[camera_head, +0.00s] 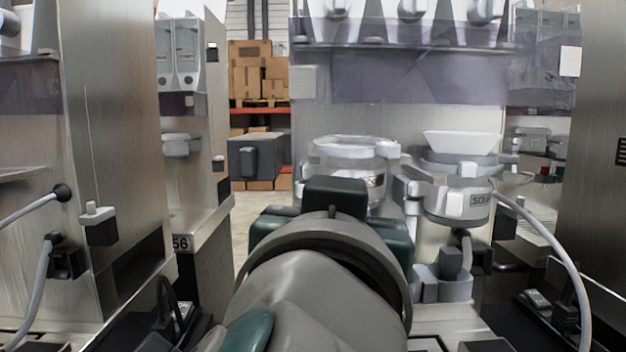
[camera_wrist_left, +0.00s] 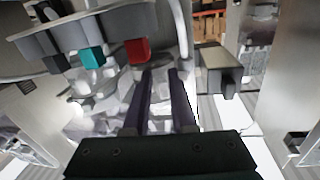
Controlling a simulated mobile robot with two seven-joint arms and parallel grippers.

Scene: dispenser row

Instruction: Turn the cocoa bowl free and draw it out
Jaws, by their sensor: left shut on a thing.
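A round bowl with a clear rim (camera_head: 352,150) is fixed to the machine front just beyond my left arm. Its label is mostly hidden, so I cannot read whether it says cocoa. A second bowl (camera_head: 458,200), labelled "SOU…", sits to its right. My left gripper (camera_head: 335,195) is in front of the first bowl; its own body hides the fingertips in the head view. In the left wrist view the two dark fingers (camera_wrist_left: 160,78) are close together, shut on a part at the bowl. The exact grip point is unclear. My right gripper is not in view.
Steel cabinets (camera_head: 110,140) stand close on the left, with a hose and knob. A grey hose (camera_head: 550,235) curves down at the right. Red, teal and black blocks (camera_wrist_left: 137,50) sit near the fingers in the wrist view. A gap opens toward stacked boxes (camera_head: 258,75).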

